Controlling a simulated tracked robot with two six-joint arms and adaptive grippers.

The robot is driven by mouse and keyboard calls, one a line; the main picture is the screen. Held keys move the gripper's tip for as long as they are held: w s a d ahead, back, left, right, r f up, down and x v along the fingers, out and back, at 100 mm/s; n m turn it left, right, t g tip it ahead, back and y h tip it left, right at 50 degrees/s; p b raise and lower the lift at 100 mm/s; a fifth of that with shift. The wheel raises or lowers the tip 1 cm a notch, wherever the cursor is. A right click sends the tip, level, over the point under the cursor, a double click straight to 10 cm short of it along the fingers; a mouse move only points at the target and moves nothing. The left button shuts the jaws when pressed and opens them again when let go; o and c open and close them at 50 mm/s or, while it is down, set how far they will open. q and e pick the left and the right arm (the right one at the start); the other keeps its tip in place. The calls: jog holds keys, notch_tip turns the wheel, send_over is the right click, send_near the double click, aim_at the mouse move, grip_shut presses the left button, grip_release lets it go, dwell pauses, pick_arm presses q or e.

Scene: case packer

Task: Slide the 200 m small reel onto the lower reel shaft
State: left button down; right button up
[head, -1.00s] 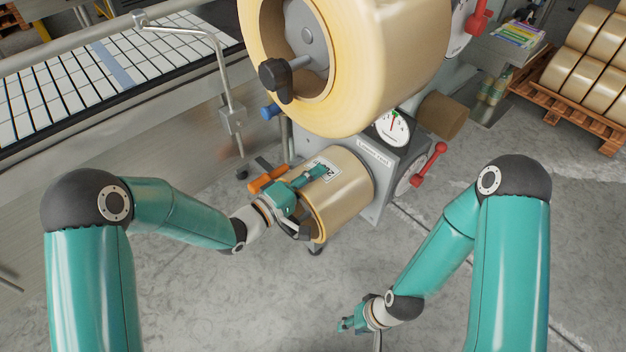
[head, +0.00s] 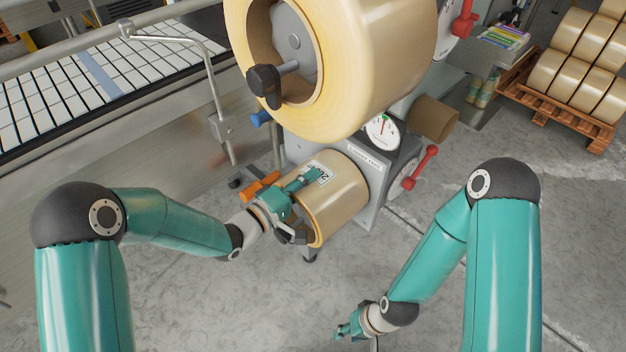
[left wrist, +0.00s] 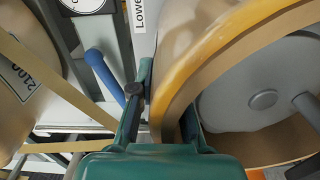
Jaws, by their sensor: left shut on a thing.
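The small tan reel (head: 341,205), with a white label, is in front of the grey housing (head: 378,193) marked as the lower shaft. My left gripper (head: 292,210) is shut on the reel's near rim. In the left wrist view my fingers (left wrist: 165,110) straddle the reel wall (left wrist: 182,75), one inside the core and one outside. A grey disc (left wrist: 262,100) and a stub of shaft (left wrist: 308,105) show within the core. How far the reel sits along the shaft is hidden. My right gripper (head: 350,328) is low over the floor, away from the reel; its jaws are too small to read.
A large reel (head: 390,60) hangs on the upper shaft just above, with a black knob (head: 265,82). An orange handle (head: 258,186) is beside my left gripper. A red lever (head: 420,168) is at the right. A conveyor (head: 100,85) runs at the left.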

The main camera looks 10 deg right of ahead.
pick_arm(q)
jog(key=shift+f+b, duration=0.1)
jog(key=shift+b, duration=0.3)
dwell(0.6)
jog(key=c, duration=1.1)
grip_release()
jog(key=shift+f, duration=0.1)
jog(key=shift+s+f, duration=0.1)
jog(key=shift+f, duration=0.05)
jog(key=shift+v, duration=3.95)
